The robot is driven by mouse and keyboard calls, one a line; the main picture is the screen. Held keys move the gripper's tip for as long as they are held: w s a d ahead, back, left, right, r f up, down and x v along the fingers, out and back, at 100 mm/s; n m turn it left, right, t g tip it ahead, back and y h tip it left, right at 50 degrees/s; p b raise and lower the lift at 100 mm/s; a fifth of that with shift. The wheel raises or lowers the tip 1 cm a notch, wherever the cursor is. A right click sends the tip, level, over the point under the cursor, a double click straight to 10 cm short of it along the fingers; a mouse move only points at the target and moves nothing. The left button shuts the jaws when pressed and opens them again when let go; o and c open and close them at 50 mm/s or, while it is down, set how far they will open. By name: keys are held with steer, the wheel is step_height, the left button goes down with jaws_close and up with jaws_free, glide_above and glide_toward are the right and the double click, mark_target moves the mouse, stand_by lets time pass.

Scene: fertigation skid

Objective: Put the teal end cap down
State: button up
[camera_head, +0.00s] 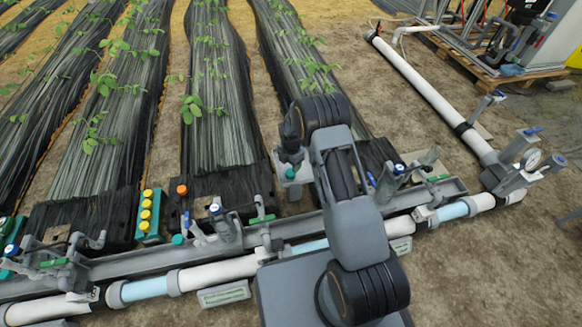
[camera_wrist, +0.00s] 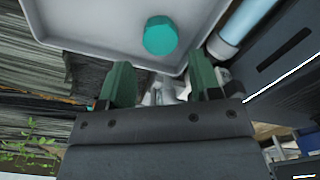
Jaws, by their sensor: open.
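The teal end cap (camera_wrist: 160,35) is a small six-sided piece lying on the floor of a pale grey tray (camera_wrist: 95,22) in the wrist view. In the head view a small teal spot (camera_head: 290,173) shows on a light grey surface below my wrist, and it looks like the same cap. My gripper (camera_wrist: 160,82) is open, with its two green fingers apart and no cap between them. The cap lies beyond the fingertips in the picture, clear of both fingers. In the head view my own arm hides most of the gripper.
A long grey rail with a white and light-blue pipe (camera_head: 220,272) crosses the front, carrying valves and fittings. A green rack with yellow caps (camera_head: 147,215) and an orange cap (camera_head: 181,189) stand to the left. Another teal piece (camera_head: 178,239) sits by the rail.

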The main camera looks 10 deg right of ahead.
step_height(320, 180, up, 7)
steer(key=p, duration=0.2)
step_height(320, 180, up, 8)
steer(key=m, duration=0.4)
glide_above(291, 172)
steer(key=s, duration=0.2)
steer(key=s+r+m+t, duration=0.1)
steer(key=s+r+m, duration=0.6)
steer(key=r, duration=0.3)
steer(key=s+r+m+t, duration=0.1)
steer(key=s+r+m, duration=0.3)
steer(key=s, duration=0.5)
steer(key=s+r+m, duration=0.3)
steer(key=s+m, duration=0.5)
steer(key=m, duration=0.1)
steer(key=shift+s+d+r+t, duration=0.35)
steer(key=shift+s+d+t, duration=0.05)
